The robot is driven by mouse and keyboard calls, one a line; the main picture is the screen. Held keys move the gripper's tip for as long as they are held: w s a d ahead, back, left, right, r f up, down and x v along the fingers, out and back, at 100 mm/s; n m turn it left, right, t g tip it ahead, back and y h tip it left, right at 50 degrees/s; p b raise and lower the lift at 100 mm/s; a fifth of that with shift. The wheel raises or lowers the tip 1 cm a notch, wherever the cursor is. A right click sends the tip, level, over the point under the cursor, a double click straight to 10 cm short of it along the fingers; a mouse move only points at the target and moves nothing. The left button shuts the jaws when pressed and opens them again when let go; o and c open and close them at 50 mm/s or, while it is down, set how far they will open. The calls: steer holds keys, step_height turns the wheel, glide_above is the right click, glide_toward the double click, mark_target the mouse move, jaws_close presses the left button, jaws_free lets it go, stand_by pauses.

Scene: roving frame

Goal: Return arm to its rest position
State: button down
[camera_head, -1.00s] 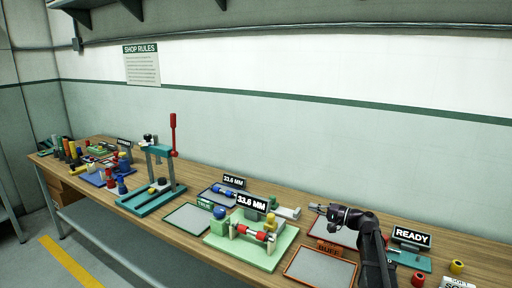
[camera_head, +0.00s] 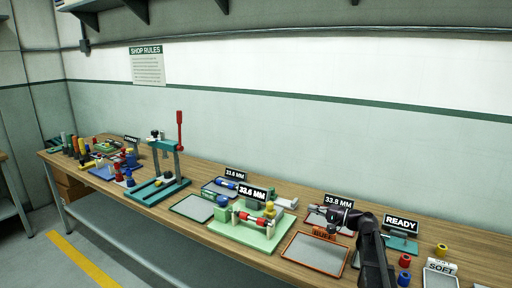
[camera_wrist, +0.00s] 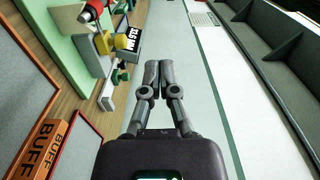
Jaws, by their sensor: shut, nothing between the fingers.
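My gripper (camera_head: 312,209) is over the right part of the bench in the head view, with my dark arm coming up from the lower right. In the wrist view, the gripper (camera_wrist: 150,78) has its two grey fingertips together with nothing between them. The fingers are clear of the bench items and point along the wall. The BUFF tray (camera_head: 313,254) lies below and in front of the gripper. Part of a red-edged tray (camera_head: 316,219) shows behind the gripper and is partly hidden by it.
A green fixture (camera_head: 250,232) with a red-banded part stands left of the arm. A teal press (camera_head: 160,186) with a red handle is farther left. A READY sign (camera_head: 401,223), small cylinders and a SOFT holder (camera_head: 440,268) are at the right. The wall (camera_head: 300,125) is behind the bench.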

steer(key=s+a+f+n+g+h+b, duration=0.2)
steer(key=s+a+f+g+h, duration=0.15)
steer(key=s+f, duration=0.35)
steer(key=s+a+f+n+g+h+b, duration=0.2)
steer(key=s+a+f, duration=0.2)
steer(key=f, duration=0.5)
steer(key=s+d+f+n+g+h+b, duration=0.1)
steer(key=s+d+f+g+h+b, duration=0.15)
steer(key=s+f+h, duration=0.45)
steer(key=s+d+f+n+g+h+b, duration=0.1)
steer(key=s+f+h+b, duration=0.2)
steer(key=s+f, duration=0.4)
step_height(320, 180, up, 14)
steer(key=s+p, duration=0.1)
steer(key=p, duration=1.1)
steer(key=shift+s, duration=0.25)
